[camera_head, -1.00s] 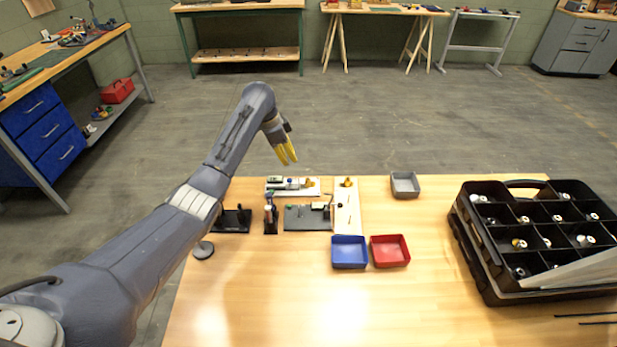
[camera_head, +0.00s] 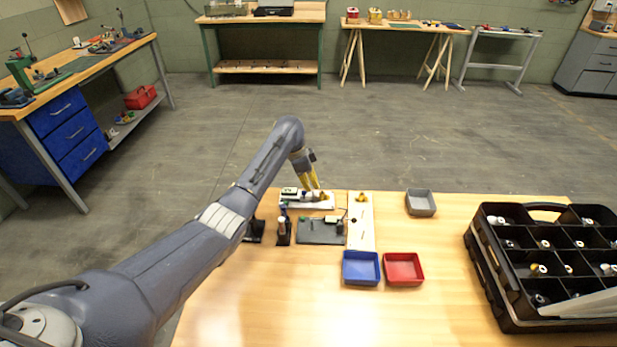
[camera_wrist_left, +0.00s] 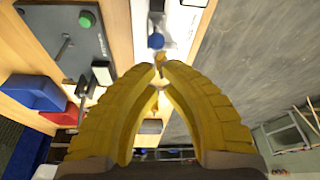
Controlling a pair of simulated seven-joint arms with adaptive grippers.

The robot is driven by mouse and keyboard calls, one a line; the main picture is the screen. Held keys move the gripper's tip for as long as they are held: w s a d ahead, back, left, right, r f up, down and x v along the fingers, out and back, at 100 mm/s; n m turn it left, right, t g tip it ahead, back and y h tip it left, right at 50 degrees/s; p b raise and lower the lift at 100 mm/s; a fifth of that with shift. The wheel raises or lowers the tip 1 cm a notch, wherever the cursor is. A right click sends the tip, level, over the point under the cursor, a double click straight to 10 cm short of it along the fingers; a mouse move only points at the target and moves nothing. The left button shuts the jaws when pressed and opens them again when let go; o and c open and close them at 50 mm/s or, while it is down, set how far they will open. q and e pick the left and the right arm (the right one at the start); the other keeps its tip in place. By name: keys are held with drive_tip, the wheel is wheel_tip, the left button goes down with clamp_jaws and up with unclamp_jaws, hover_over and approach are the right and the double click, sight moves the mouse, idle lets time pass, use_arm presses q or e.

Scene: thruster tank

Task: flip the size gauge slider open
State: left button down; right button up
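A narrow white fixture, which looks like the size gauge (camera_head: 294,197), lies along the back edge of the table. It carries a green-and-white block and a small brass knob near its right end. In the left wrist view its pale strip (camera_wrist_left: 172,22) with a blue ball runs ahead of the fingers. My left gripper (camera_head: 315,187) points down at the fixture's right part with its yellow fingers. In the left wrist view the left fingertips (camera_wrist_left: 161,64) are close together at a small brass piece; whether they clasp it is unclear. My right gripper is out of view.
Blue (camera_head: 361,281) and red (camera_head: 403,281) trays are in front. A grey tray (camera_head: 420,212) and a black compartment case (camera_head: 478,250) are right. The front table is clear.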

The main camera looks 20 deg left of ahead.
sight(306, 197)
use_arm(q)
drive_tip(key=shift+x, duration=1.5)
drive_tip(key=shift+s+a, duration=0.2)
drive_tip(key=shift+a, duration=0.5)
drive_tip(key=shift+s+a, duration=0.15)
drive_tip(key=shift+a, duration=0.5)
drive_tip(key=shift+d, duration=0.1)
drive_tip(key=shift+r, duration=0.15)
